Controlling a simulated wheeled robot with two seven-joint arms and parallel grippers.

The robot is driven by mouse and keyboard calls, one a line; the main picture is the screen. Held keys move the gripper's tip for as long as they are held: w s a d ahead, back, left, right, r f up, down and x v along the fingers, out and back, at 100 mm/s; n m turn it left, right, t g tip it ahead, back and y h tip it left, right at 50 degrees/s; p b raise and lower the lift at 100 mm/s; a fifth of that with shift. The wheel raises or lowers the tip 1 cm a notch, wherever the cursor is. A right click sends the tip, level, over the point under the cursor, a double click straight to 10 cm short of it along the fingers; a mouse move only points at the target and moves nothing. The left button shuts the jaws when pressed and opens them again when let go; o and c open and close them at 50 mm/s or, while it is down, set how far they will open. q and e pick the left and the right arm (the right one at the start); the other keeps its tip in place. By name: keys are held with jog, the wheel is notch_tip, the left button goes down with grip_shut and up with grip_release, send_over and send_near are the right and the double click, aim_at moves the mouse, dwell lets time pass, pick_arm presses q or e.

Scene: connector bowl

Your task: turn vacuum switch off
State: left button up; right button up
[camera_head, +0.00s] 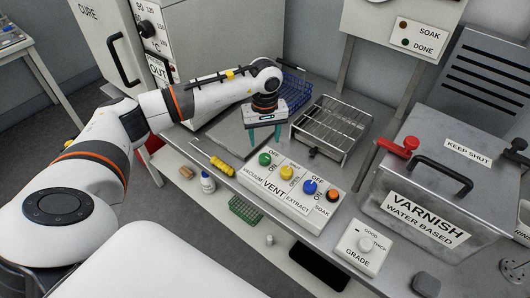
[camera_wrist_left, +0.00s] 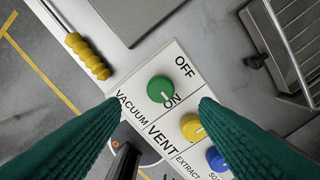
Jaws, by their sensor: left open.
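The vacuum switch is a round green knob (camera_head: 265,158) at the left end of a white control panel (camera_head: 292,190). In the left wrist view the green knob (camera_wrist_left: 160,88) lies in the middle, between the labels OFF and ON. Its pale mark appears to point towards ON. My left gripper (camera_head: 264,136) is open, with its green fingers pointing down over the panel's far left end. In the left wrist view its fingers (camera_wrist_left: 158,104) are on either side of the knob, apart from it and holding nothing. My right gripper is not in view.
A yellow knob (camera_head: 287,173), a blue knob (camera_head: 310,187) and an orange knob (camera_head: 333,195) sit along the same panel. A yellow-handled tool (camera_head: 222,165) lies left of it. A wire rack (camera_head: 332,128) stands behind, and a varnish tank (camera_head: 440,190) stands right.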

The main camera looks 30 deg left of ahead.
aim_at(265, 156)
pick_arm(q)
notch_tip(265, 156, down, 8)
jog(key=shift+f+p, duration=0.15)
jog(key=shift+p, duration=0.9)
jog(key=c, duration=1)
jog(key=shift+o, duration=0.2)
